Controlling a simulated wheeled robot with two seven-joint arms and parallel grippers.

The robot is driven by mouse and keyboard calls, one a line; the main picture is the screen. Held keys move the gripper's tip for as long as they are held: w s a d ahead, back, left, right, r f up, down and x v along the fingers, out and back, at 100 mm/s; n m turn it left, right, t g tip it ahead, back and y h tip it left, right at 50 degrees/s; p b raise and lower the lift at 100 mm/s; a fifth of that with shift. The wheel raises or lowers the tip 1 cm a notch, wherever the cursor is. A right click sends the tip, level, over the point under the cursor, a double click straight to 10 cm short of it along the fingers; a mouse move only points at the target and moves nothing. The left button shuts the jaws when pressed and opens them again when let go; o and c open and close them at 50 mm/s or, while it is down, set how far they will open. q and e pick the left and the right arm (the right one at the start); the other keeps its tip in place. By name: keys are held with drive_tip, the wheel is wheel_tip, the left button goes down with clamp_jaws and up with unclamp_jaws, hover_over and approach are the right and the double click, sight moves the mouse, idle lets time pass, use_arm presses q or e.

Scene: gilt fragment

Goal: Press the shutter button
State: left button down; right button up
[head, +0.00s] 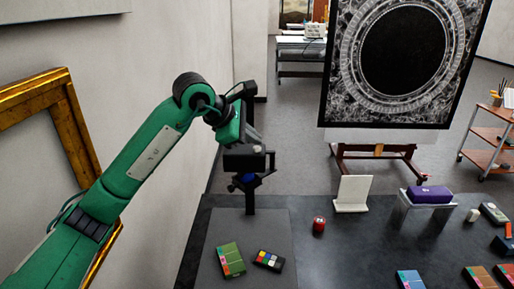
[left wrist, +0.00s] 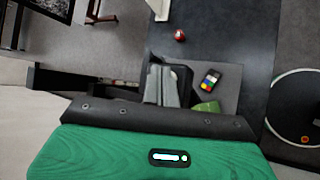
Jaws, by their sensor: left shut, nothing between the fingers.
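My left gripper (head: 246,152) hangs from the green arm, pointing down beside the dark upright post of a stand. In the left wrist view its grey fingers (left wrist: 165,86) are together with nothing between them. A dark block (left wrist: 185,78) shows just beyond the fingers; it may be the camera on the stand. In the head view dark parts with a blue patch (head: 248,177) sit just under the gripper. I cannot make out the shutter button or whether the fingers touch anything. My right gripper is not in view.
The stand's grey board (head: 225,277) bears a green box (head: 231,260) and a colour chart (head: 269,260). A red object (head: 319,225), a white panel (head: 353,193) and a purple case (head: 430,194) stand to the right. A gilt frame (head: 72,125) leans at the left.

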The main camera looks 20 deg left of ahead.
use_arm(q)
drive_tip(key=shift+f+b, duration=0.4)
drive_tip(key=shift+f, duration=0.05)
drive_tip(key=shift+r, duration=0.1)
idle(0.4)
drive_tip(key=shift+r+p, duration=0.35)
drive_tip(key=shift+r, duration=0.45)
wheel_tip(320, 180, up, 5)
drive_tip(key=shift+f+p, duration=0.1)
drive_tip(key=shift+p, duration=1.15)
